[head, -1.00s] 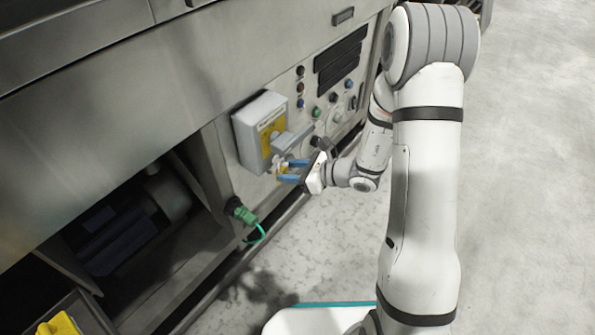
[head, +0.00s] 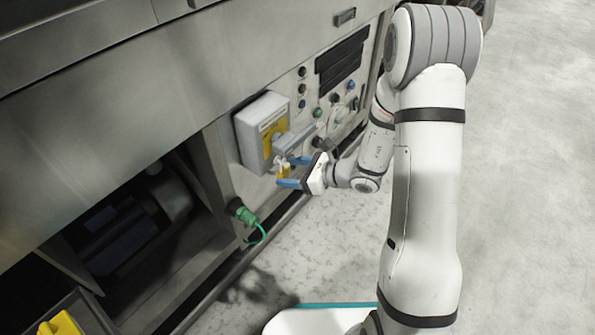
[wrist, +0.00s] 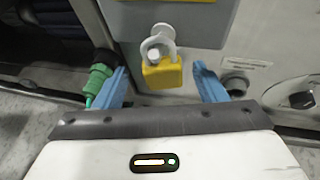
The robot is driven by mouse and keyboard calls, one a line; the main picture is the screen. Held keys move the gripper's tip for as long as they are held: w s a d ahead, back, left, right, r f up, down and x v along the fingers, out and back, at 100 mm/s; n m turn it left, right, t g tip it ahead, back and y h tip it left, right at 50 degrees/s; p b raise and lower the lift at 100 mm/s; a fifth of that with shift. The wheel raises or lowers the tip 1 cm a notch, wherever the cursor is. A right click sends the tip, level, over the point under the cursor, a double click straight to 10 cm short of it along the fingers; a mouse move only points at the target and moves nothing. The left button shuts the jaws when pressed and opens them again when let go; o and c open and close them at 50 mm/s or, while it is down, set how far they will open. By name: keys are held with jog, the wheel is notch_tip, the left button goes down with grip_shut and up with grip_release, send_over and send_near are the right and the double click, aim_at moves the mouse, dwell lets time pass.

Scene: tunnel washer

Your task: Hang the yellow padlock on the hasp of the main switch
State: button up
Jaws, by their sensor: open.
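The yellow padlock (wrist: 162,75) hangs by its shackle at the hasp (wrist: 160,38) on the lower part of the grey main switch box (head: 252,142). It also shows small in the head view (head: 283,171). My gripper (wrist: 160,90) is open, its two blue fingers standing apart on either side of the padlock with clear gaps. In the head view my gripper (head: 291,172) is just in front of the box's lower edge. Whether the shackle is fully closed cannot be told.
A green plug (head: 243,213) with a green cord is on the panel below and left of the box. Buttons (head: 302,88) sit on the panel to the right. An open bay (head: 130,215) lies at left. A yellow item (head: 60,324) is at the lower left corner.

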jog(key=p+v, duration=0.3)
jog(key=v, duration=0.5)
jog(key=s+r+n+g+h+p, duration=0.1)
jog(key=s+r+n+g+p, duration=0.1)
jog(key=s+r+n+p, duration=0.5)
jog(key=s+r+n+g+h+p, duration=0.15)
jog(key=r+p, duration=0.25)
jog(key=r, duration=0.7)
jog(key=s+r+n+g+h+p, duration=0.1)
jog(key=s+r+n+g+p, duration=0.2)
jog(key=r+n+p, duration=0.45)
jog(key=s+d+r+n+t+h+p, duration=0.1)
jog(key=s+d+r+n+h+p, duration=0.1)
jog(key=r, duration=0.6)
jog(key=s+d+r+n+t+h+p, duration=0.1)
jog(key=s+d+r+n+h+p, duration=0.1)
jog(key=r+p, duration=0.4)
jog(key=s+d+r+n+t+h+p, duration=0.1)
jog(key=d+r+h+p, duration=0.3)
jog(key=r, duration=0.6)
jog(key=shift+s+d+n+t+h+p, duration=0.35)
jog(key=shift+s+d+n+p, duration=0.15)
jog(key=shift+d+n, duration=0.4)
